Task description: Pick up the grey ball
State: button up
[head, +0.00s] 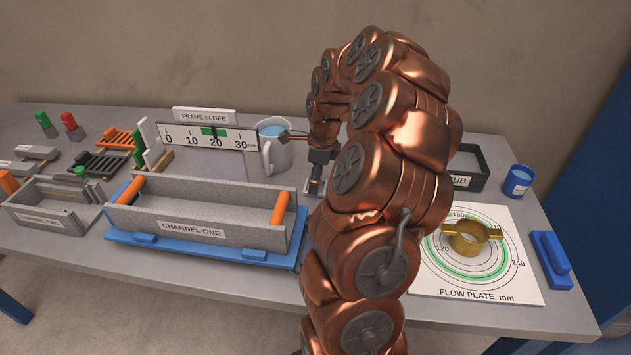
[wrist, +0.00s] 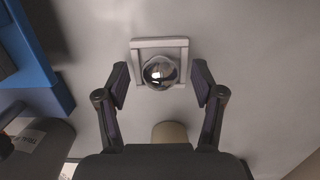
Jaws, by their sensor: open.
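The grey ball (wrist: 160,68) is shiny and mirror-like in the wrist view, resting in a small light-grey square holder (wrist: 163,43) on the table. My gripper (wrist: 160,80) is open, with one finger to the left of the ball and one to the right. A gap shows on each side, and the jaws are empty. In the head view my gripper (head: 314,187) points down at the table just right of the Channel One trough. The ball cannot be made out in the head view; my arm covers much of that area.
The Channel One trough (head: 190,228) on its blue base stands left of my gripper. A jug (head: 275,158) and a slope scale (head: 209,137) stand behind. To the right are the flow plate (head: 426,281) with a brass ring (head: 467,243), a dark tub (head: 470,180) and a blue cup (head: 518,182).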

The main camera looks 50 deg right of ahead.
grip_shut()
dwell(0.4)
jog(key=shift+r, duration=0.1)
